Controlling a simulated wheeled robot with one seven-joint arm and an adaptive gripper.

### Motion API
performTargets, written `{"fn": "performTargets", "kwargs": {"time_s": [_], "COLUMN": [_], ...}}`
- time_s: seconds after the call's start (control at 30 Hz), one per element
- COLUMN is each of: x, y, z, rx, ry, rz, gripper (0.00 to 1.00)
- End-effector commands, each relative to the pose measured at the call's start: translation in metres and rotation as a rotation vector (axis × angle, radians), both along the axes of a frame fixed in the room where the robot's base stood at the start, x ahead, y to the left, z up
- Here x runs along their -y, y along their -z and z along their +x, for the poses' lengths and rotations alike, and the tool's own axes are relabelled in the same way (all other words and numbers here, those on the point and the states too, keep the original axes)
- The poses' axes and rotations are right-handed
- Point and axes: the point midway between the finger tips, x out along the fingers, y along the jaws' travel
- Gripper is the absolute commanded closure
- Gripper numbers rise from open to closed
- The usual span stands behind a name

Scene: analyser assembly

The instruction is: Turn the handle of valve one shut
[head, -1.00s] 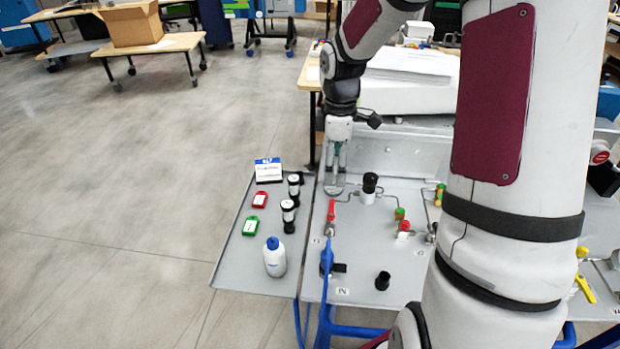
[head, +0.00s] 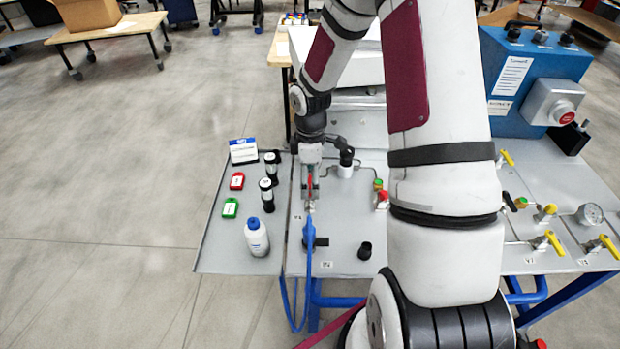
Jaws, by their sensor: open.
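A small valve with a red handle (head: 310,187) stands on the grey panel (head: 335,225), above the end of a blue hose. The handle points up and away from the hose. My gripper (head: 310,185) points down over this valve, with its fingers apart on either side of the red handle. I cannot tell whether the fingers touch it. Several valves with yellow handles, one of them here (head: 554,242), stand on the right-hand panel.
The blue hose (head: 309,240) runs down from the valve. A black-topped white post (head: 346,163) stands close right of my gripper. A blue control box (head: 530,80) stands right.

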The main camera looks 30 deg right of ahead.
Motion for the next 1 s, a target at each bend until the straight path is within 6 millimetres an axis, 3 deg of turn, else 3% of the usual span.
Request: {"fn": "performTargets", "kwargs": {"time_s": [0.37, 0.5, 0.6, 1.0], "x": [-0.0003, -0.0002, -0.0002, 0.0015], "y": [0.0051, 0.005, 0.005, 0.0049], "z": [0.0002, 0.0001, 0.0001, -0.0011], "rx": [0.001, 0.001, 0.001, -0.001], "ry": [0.0, 0.0, 0.0, 0.059], "rz": [-0.001, -0.001, -0.001, -0.001], "gripper": [0.19, 0.51, 0.67, 0.67]}}
